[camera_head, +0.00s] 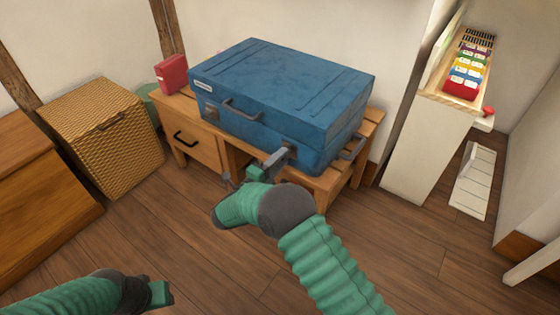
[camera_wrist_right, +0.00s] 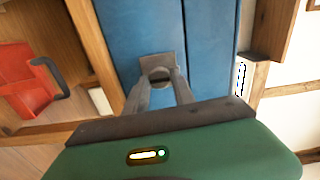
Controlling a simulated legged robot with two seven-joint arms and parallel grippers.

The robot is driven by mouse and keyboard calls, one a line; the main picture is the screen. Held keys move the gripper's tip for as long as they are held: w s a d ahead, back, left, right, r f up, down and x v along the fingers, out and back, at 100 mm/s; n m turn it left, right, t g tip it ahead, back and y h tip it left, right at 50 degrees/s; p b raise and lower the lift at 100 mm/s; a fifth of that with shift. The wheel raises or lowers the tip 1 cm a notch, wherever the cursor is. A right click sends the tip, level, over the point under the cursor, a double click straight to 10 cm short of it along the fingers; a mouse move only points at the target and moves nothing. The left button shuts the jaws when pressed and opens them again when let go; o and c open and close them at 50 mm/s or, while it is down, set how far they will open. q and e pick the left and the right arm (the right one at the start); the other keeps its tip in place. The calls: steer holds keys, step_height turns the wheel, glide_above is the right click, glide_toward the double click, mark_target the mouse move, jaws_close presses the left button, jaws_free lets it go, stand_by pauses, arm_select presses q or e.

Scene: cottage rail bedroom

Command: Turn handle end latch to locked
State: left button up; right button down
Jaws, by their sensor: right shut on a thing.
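A blue case (camera_head: 285,85) lies closed on a wooden desk (camera_head: 195,140), with a dark handle (camera_head: 242,109) on its front and another on its right end (camera_head: 352,147). A small grey latch (camera_head: 211,113) shows at the front left. My right gripper (camera_head: 280,158) is at the front right of the case. In the right wrist view its fingers are shut on a grey latch (camera_wrist_right: 158,64) against the blue side. The gripper mostly hides this latch in the head view. My left gripper (camera_head: 165,292) is low at the bottom left, away from the case; its jaw opening is unclear.
A red box (camera_head: 171,74) stands on the desk's left end. A wicker hamper (camera_head: 102,135) and a wooden cabinet (camera_head: 35,205) are at left. A white shelf (camera_head: 430,140) with colourful items stands at right. The wooden floor in front is clear.

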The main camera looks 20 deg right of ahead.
steer(key=shift+s+f+m, duration=0.15)
steer(key=shift+f+m, duration=0.15)
steer(key=shift+m, duration=0.1)
steer(key=c, duration=1.1)
jaws_free()
steer(key=shift+r, duration=0.1)
